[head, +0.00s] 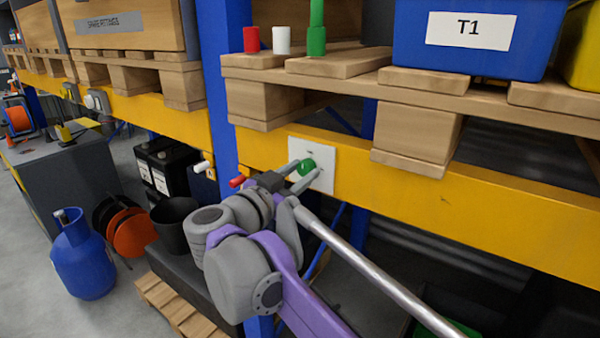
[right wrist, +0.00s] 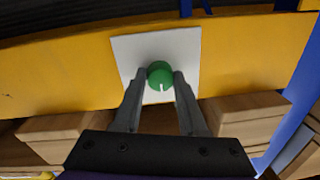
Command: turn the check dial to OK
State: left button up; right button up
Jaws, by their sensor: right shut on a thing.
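The check dial (head: 307,167) is a round green knob on a white square plate (head: 326,180), fixed to the yellow rack beam. In the right wrist view the dial (right wrist: 160,73) shows a white pointer mark at its lower edge, toward my gripper. That view appears upside down compared with the head view. My right gripper (head: 302,171) is shut on the dial, with one finger on each side; its fingers also show in the right wrist view (right wrist: 158,80). Lettering on the plate is too small to read. My left gripper is not in view.
A blue upright (head: 226,80) stands left of the plate. A wooden pallet (head: 418,135) above carries a blue T1 bin (head: 410,45) and red, white and green cylinders. A red-tipped peg (head: 237,181) and a white one (head: 203,166) stick out to the left.

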grip_shut()
jog(key=m+p, duration=0.2)
jog(key=m, duration=0.1)
jog(key=m+p, duration=0.2)
jog(key=m, duration=0.3)
jog(key=shift+p, duration=0.3)
jog(key=m+p, duration=0.2)
jog(key=m, duration=0.3)
jog(key=shift+m+h, duration=0.3)
jog(key=shift+m, duration=0.1)
jog(key=shift+m+p, duration=0.55)
jog(key=shift+m, duration=1.75)
jog(key=shift+f, duration=0.1)
